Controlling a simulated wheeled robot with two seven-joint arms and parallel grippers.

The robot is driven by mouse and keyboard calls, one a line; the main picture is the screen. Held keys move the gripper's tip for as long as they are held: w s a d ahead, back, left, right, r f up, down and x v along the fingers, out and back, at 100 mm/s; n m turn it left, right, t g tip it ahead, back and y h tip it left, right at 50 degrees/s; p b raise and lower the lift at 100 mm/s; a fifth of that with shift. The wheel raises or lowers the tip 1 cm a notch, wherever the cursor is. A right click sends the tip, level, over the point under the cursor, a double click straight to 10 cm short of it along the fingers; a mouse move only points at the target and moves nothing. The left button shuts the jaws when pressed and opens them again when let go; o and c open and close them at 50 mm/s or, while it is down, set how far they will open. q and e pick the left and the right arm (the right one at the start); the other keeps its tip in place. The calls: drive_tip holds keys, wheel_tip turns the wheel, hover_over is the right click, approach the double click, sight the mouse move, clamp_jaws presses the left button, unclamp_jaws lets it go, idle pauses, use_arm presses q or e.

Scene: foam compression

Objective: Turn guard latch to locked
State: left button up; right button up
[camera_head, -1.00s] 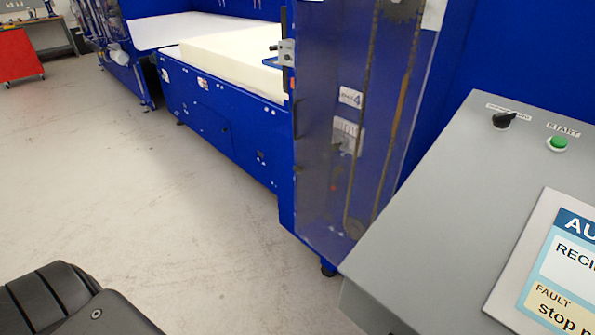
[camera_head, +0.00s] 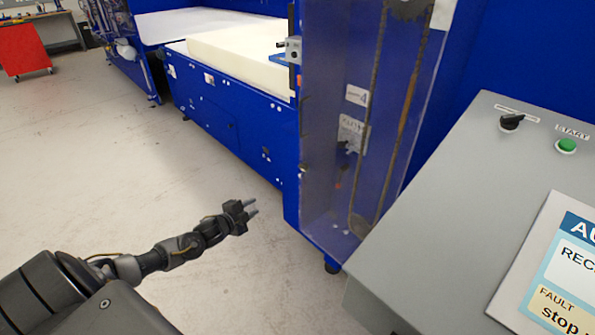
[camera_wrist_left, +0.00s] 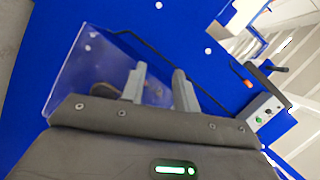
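A black turn knob (camera_head: 511,122) sits at the top left of the grey sloped console; its label is too blurred to read. A clear guard panel (camera_head: 335,190) covers a chain on the blue machine and also shows in the left wrist view (camera_wrist_left: 95,62). A small grey block with a dark handle (camera_head: 291,50) is at the panel's upper left edge; I cannot tell which part is the guard latch. My left gripper (camera_head: 253,207) is open and empty, over the floor left of the panel, apart from knob and block. Its fingers show in the left wrist view (camera_wrist_left: 158,84). My right gripper is not in view.
The grey console (camera_head: 430,225) has a green START button (camera_head: 566,146) and a screen (camera_head: 560,275) showing a fault. A cream foam block (camera_head: 240,58) lies on the blue machine's bed. Open floor (camera_head: 120,180) spreads at left; a red panel (camera_head: 22,50) stands far left.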

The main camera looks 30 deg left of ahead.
use_arm(q)
drive_tip(key=w+d+r+m+t+h, duration=0.1)
drive_tip(key=w+d+r+m+h, duration=0.15)
drive_tip(key=r, duration=0.55)
drive_tip(key=m+t+h, duration=0.2)
drive_tip(key=m+h, duration=0.1)
drive_tip(key=m, duration=0.2)
approach(301, 168)
drive_tip(key=s, duration=0.2)
drive_tip(key=shift+s+a+r+y, duration=0.1)
drive_tip(key=shift+s+r+y, duration=0.05)
drive_tip(key=shift+s+y, duration=0.15)
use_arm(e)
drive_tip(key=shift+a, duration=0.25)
use_arm(q)
drive_tip(key=p+x, duration=0.1)
drive_tip(key=x, duration=0.8)
drive_tip(key=shift+w, duration=0.4)
drive_tip(key=shift+w+d, duration=0.3)
drive_tip(key=shift+w, duration=0.2)
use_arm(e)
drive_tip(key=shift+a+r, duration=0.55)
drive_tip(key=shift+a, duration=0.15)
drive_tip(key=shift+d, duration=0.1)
use_arm(q)
clamp_jaws()
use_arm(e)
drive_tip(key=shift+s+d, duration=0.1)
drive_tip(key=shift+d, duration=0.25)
